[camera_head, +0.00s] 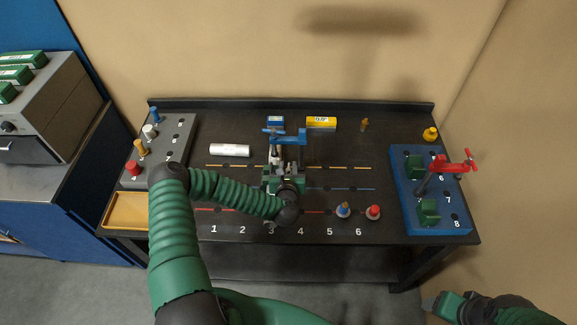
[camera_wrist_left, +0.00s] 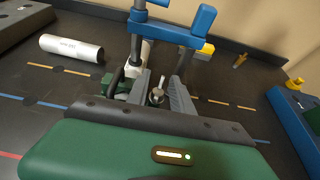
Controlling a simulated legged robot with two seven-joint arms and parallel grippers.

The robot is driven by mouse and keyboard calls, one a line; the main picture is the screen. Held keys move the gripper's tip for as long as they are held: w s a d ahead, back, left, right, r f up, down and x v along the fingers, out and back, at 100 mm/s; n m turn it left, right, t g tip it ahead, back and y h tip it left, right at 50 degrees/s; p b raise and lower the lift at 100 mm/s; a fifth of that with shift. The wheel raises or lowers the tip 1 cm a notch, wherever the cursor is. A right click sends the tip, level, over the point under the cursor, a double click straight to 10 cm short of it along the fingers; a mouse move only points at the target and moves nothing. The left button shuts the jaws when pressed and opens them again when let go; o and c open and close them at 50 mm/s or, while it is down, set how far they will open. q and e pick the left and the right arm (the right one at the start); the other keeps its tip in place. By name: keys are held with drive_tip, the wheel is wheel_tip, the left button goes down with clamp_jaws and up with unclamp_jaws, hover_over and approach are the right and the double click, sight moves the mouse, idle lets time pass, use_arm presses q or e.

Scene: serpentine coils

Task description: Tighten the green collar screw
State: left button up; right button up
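My left gripper (camera_head: 284,168) is over the middle of the bench at a stand with a blue T-shaped handle (camera_head: 290,136). In the left wrist view its two grey fingers (camera_wrist_left: 160,92) are apart. A small metal knob-topped post (camera_wrist_left: 157,95) shows between them, with visible gaps. I cannot tell whether this is the collar screw. A green part (camera_wrist_left: 112,86) sits just left of the fingers, partly hidden. The blue handle (camera_wrist_left: 172,32) rises on metal rods beyond the fingers. My right gripper (camera_head: 437,304) is low at the right, off the bench; its fingers are unclear.
A white cylinder (camera_head: 229,150) lies left of the stand. A blue block (camera_head: 437,215) with a red handle (camera_head: 453,166) stands right. Blue-topped (camera_head: 343,211) and red-topped (camera_head: 373,212) pegs stand in front.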

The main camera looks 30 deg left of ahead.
use_arm(q)
drive_tip(key=shift+a+f, duration=0.15)
drive_tip(key=shift+a, duration=0.2)
drive_tip(key=shift+d, duration=0.15)
drive_tip(key=c, duration=0.4)
drive_tip(key=shift+d, duration=0.1)
clamp_jaws()
drive_tip(key=shift+w+d, duration=0.1)
use_arm(e)
drive_tip(key=shift+w, duration=0.15)
drive_tip(key=shift+a+f, duration=0.1)
drive_tip(key=shift+a, duration=0.15)
